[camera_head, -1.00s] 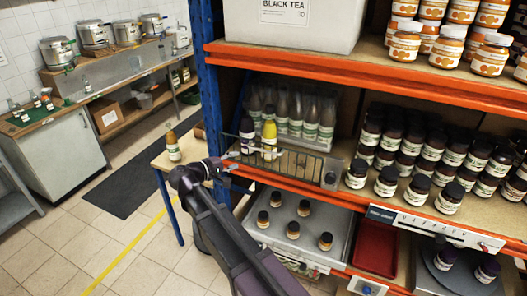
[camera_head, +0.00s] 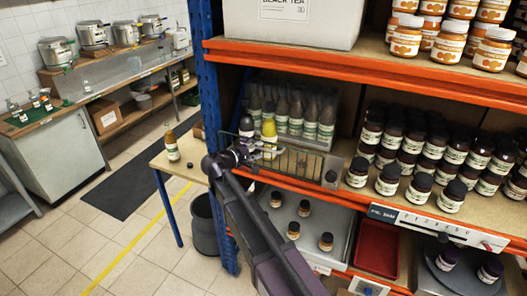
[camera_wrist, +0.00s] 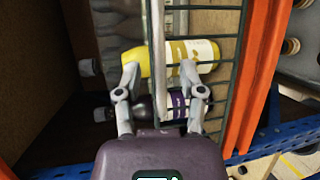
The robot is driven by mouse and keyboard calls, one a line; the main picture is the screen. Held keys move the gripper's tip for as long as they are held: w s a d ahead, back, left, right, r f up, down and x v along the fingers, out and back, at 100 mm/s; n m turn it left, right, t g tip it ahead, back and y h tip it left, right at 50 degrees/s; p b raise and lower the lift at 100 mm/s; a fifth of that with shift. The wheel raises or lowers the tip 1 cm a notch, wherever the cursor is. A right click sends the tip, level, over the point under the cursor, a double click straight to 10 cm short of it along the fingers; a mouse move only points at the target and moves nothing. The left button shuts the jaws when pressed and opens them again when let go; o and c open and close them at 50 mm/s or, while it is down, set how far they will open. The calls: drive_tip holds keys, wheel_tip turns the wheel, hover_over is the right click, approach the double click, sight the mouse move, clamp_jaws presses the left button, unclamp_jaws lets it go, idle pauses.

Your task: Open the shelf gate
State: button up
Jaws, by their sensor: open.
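The shelf gate (camera_head: 300,162) is a low dark-green wire frame along the front edge of the middle shelf. It stands upright across the opening, in front of a yellow bottle (camera_head: 269,132) and a dark bottle (camera_head: 246,127). In the wrist view the gate's pale top rail (camera_wrist: 157,50) runs between my fingers, with its green wires (camera_wrist: 240,65) to the right. My gripper (camera_wrist: 162,80) is open, one finger on each side of the rail. I cannot tell whether either finger touches it. My gripper (camera_head: 248,152) partly hides the gate's left end in the head view.
Dark jars (camera_head: 389,180) stand right of the gate. A blue upright (camera_head: 206,90) and orange beam (camera_head: 360,70) frame the shelf. A tray (camera_head: 335,225) with small jars lies below. A small wooden table (camera_head: 180,165) with a bottle stands left. Open floor lies further left.

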drive_tip(key=shift+x, duration=1.35)
drive_tip(key=shift+c, duration=0.2)
clamp_jaws()
